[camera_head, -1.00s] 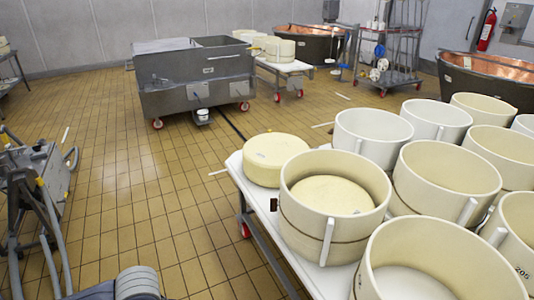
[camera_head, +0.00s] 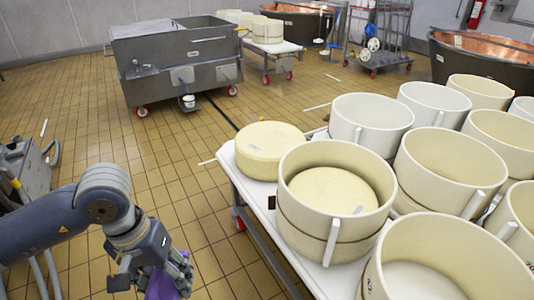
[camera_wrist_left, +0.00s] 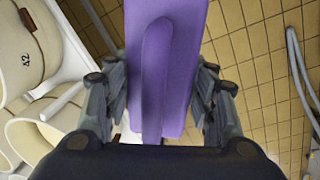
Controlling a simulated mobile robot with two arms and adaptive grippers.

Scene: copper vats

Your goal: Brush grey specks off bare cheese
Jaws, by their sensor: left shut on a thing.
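The bare cheese (camera_head: 268,150) is a pale yellow wheel on the far left corner of the white table. My left gripper (camera_head: 166,278) is shut on a purple brush (camera_head: 165,287), low and left of the table, apart from the cheese. In the left wrist view the purple brush (camera_wrist_left: 168,70) runs up between both fingers; its bristles are not visible. My right gripper is not in view.
Several cream hoops, one (camera_head: 450,160) among them, crowd the white table (camera_head: 262,194). A grey steel tank (camera_head: 180,65) on wheels stands behind on the tiled floor (camera_head: 155,150). Copper vats (camera_head: 487,58) and a wheeled rack (camera_head: 380,40) are at the back.

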